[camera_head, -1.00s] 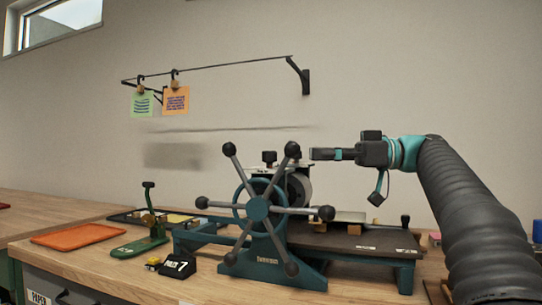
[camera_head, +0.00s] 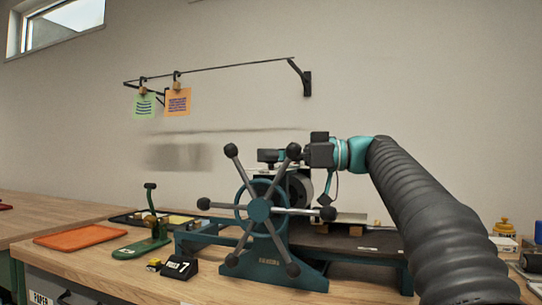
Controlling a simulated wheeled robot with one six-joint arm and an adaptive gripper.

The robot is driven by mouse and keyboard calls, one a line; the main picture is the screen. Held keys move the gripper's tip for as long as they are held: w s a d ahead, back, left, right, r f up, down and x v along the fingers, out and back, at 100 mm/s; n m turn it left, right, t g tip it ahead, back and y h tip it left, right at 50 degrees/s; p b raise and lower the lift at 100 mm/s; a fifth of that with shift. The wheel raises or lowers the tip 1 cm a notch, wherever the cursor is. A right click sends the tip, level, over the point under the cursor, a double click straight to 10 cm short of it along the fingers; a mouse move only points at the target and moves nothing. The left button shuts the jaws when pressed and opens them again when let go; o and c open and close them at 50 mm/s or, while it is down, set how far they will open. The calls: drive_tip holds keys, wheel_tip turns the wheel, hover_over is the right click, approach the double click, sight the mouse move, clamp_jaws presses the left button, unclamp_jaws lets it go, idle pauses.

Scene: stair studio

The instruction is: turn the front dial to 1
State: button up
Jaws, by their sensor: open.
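My gripper (camera_head: 268,155) is level above the bed press (camera_head: 272,262), its fingers pointing left. Its fingertips are over the press's top, where a small black dial knob on a stem stands. The fingers hide most of that knob now, and I cannot tell whether they touch it or are around it. The finger gap is too small to make out, but the jaws are open. No number or pointer on the dial is legible. The teal star wheel (camera_head: 260,210), with black-tipped spokes, stands in front of the press and partly covers the view.
An orange tray (camera_head: 80,236) and a green stand (camera_head: 140,247) are further left. Paper cards hang from a wall rail (camera_head: 215,70).

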clamp_jaws()
drive_tip(key=n+g+p, duration=0.1)
drive_tip(key=p, duration=0.1)
drive_tip(key=n+g+p, duration=0.1)
drive_tip(key=g+p, duration=0.1)
drive_tip(key=shift+w+r+g, duration=0.15)
drive_tip(key=shift+r+g, duration=0.15)
drive_tip(key=shift+r, duration=0.05)
drive_tip(key=shift+f+n+g+h, duration=0.15)
drive_tip(key=shift+n+g+h, duration=0.1)
drive_tip(key=shift+n+g, duration=0.45)
drive_tip(key=shift+f+n+g+h, duration=0.2)
drive_tip(key=shift+n+g, duration=0.3)
drive_tip(key=shift+g, duration=0.4)
unclamp_jaws()
drive_tip(key=shift+m+t, duration=0.3)
